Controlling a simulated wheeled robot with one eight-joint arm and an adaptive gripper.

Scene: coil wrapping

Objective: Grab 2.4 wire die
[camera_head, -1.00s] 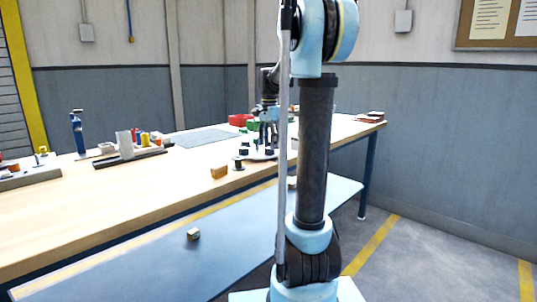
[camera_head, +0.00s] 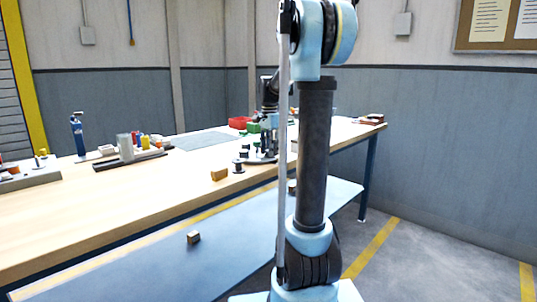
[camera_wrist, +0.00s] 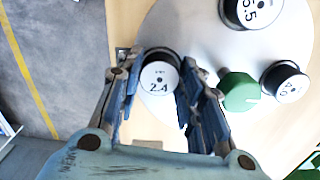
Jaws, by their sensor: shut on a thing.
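The 2.4 wire die (camera_wrist: 159,78) is a black spool-like piece with a white top marked 2.4, in the upper middle of the wrist view. It stands at the left edge of a round white plate (camera_wrist: 185,35). My gripper (camera_wrist: 166,66) is shut on it, one finger on each side. In the head view my gripper (camera_head: 266,148) is down at the plate on the table, and I cannot tell the 2.4 die apart there.
On the plate, a green knob (camera_wrist: 239,91) stands close right of my right finger. Die 5.5 (camera_wrist: 254,10) and another die (camera_wrist: 285,81) are further right. An orange-brown block (camera_head: 219,174) and a dark spool (camera_head: 238,166) stand on the table (camera_head: 120,205) near the plate.

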